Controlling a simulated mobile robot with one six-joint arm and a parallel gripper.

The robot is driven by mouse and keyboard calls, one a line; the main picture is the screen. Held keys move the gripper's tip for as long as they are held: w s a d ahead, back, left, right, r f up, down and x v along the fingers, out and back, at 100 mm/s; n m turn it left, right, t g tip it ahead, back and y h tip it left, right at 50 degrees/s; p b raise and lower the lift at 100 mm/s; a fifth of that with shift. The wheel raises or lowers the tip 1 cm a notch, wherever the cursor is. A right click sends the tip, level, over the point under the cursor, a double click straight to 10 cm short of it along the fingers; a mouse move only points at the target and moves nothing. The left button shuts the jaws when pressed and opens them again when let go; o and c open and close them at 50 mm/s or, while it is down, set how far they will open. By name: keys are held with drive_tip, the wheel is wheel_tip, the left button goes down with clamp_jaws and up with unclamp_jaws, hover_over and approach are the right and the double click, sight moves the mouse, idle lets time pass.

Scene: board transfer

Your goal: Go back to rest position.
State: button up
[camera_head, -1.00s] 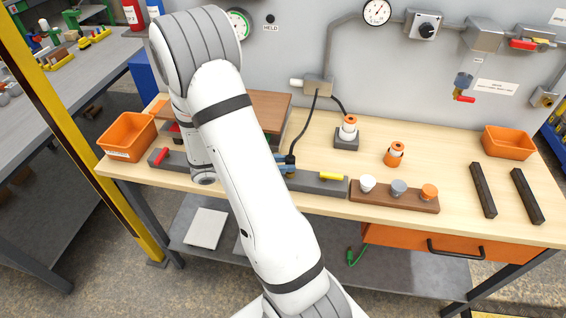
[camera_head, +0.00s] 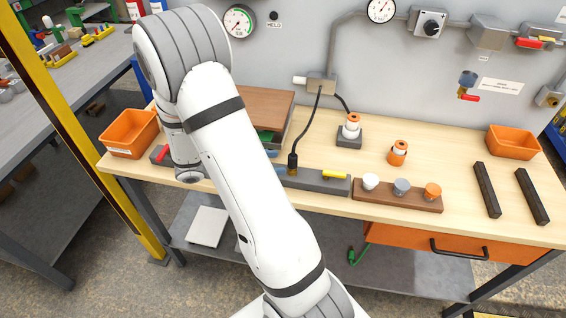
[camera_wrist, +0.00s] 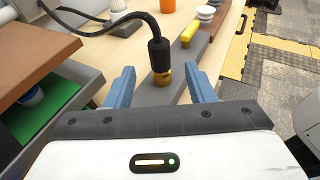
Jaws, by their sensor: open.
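My gripper (camera_wrist: 161,92) shows in the wrist view with its two blue fingers spread apart. A black cable plug (camera_wrist: 158,48) with a brass end stands upright on a grey block (camera_wrist: 160,95), just beyond the fingertips and in line with the gap between them. The fingers hold nothing. In the head view the plug (camera_head: 293,162) stands at the left part of the grey block (camera_head: 310,182), its cable running up to a wall box. My white arm hides most of the gripper there; only bits of blue show beside the plug.
A brown-topped box (camera_head: 262,108) with a green interior stands left of the plug, close to my gripper. A yellow-handled part (camera_head: 334,174) lies on the grey block. A brown rack (camera_head: 398,195) holds several knobs. Orange bins (camera_head: 130,132) (camera_head: 513,142) and two dark bars (camera_head: 487,190) occupy the bench ends.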

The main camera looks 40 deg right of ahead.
drive_tip(key=v, duration=0.3)
drive_tip(key=shift+w+a, duration=0.1)
drive_tip(key=shift+a, duration=0.25)
drive_tip(key=s+a+r+m+t+y, duration=0.7)
drive_tip(key=s+a+r+m+y, duration=0.4)
drive_tip(key=a+m+y, duration=0.2)
drive_tip(key=shift+s+a+r+m+t+y, duration=0.25)
drive_tip(key=shift+a+m+t+y, duration=0.15)
drive_tip(key=shift+m+y, duration=0.2)
drive_tip(key=shift+w, duration=0.1)
